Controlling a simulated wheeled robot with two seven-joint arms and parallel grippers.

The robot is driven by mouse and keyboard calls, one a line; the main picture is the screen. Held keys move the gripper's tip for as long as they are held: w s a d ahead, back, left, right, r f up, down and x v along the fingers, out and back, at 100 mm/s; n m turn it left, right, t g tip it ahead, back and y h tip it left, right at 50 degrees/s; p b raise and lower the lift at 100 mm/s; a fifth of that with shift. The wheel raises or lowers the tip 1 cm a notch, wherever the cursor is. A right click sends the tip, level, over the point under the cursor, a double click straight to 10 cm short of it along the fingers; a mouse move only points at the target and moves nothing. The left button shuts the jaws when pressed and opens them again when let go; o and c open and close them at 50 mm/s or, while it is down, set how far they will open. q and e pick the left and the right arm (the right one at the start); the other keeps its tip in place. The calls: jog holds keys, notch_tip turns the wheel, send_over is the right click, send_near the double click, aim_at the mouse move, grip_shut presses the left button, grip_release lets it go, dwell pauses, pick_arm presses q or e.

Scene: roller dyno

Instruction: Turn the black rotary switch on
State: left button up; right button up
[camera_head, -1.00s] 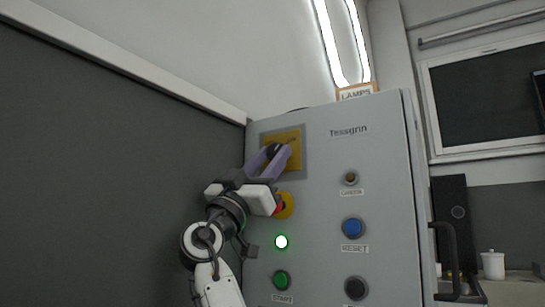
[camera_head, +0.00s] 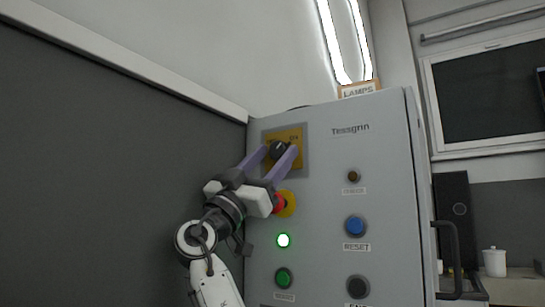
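The black rotary switch (camera_head: 279,149) sits on a yellow plate (camera_head: 296,134) at the upper left of the grey control cabinet. I cannot tell whether either finger touches the knob. The knob's exact angle is hard to read.
Below the switch are a red emergency button (camera_head: 279,203) on yellow, partly behind my gripper, a lit green lamp (camera_head: 283,240) and a green start button (camera_head: 284,278). A blue reset button (camera_head: 355,226) is to the right. A dark wall is on the left.

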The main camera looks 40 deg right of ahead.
jog(key=shift+s+a+f, duration=0.1)
jog(key=shift+a+f, duration=0.2)
jog(key=b+v, duration=0.2)
jog(key=v, duration=0.7)
jog(key=shift+a+f, duration=0.15)
jog(key=shift+a, duration=0.05)
